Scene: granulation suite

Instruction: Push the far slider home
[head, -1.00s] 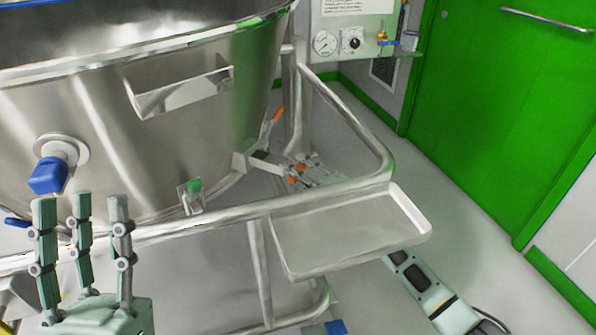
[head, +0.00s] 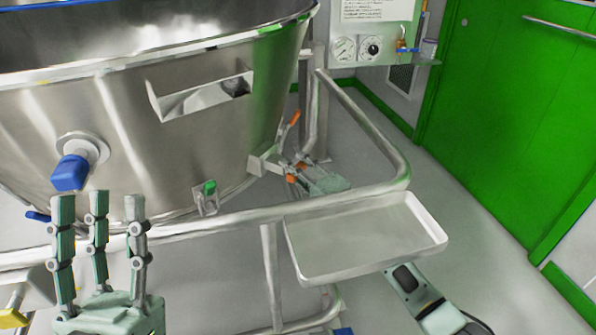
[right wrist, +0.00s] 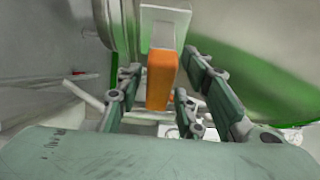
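The steel vessel (head: 120,120) fills the left of the head view. A small bracket with a green tab (head: 209,190) sits low on its near wall. Farther right, a steel bracket (head: 262,164) juts from the wall, with an orange-tipped lever (head: 294,118) beside it. I cannot tell for certain which part is the far slider. My right gripper (head: 292,168) is there, partly hidden among the fittings. In the right wrist view, an orange block (right wrist: 161,80) on a pale plate (right wrist: 165,27) stands between its spread fingers. My left gripper (head: 98,196) is open and empty, fingers up, before the vessel.
A steel rail (head: 365,125) curves around the vessel, with a shallow tray (head: 372,243) on it above my right arm. A blue-handled valve (head: 72,172) sticks out near my left gripper. A gauge panel (head: 372,47) and a green door (head: 505,110) stand behind.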

